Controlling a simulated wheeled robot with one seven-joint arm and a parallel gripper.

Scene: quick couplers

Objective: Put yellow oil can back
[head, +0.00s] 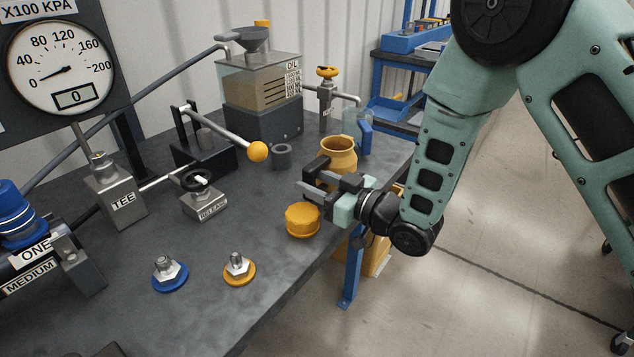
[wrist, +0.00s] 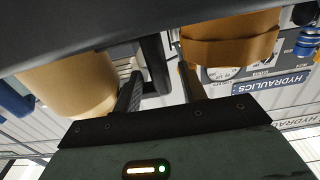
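The yellow oil can (head: 340,150), an open-mouthed can with a narrowed neck, stands upright near the bench's right edge. My gripper (head: 310,181) is beside it on the near side, low over the bench, partly hiding its lower body. In the wrist view, a tan rounded body (wrist: 72,82), apparently the can, lies left of the fingers. Whether a finger touches the can is unclear.
An orange cap (head: 302,220) sits close on the near side of my gripper. A small grey cup (head: 281,156), a release valve (head: 204,204) and a yellow-knobbed lever (head: 258,152) stand to the left. A clear jug (head: 352,122) is behind the can. The front bench surface is partly clear.

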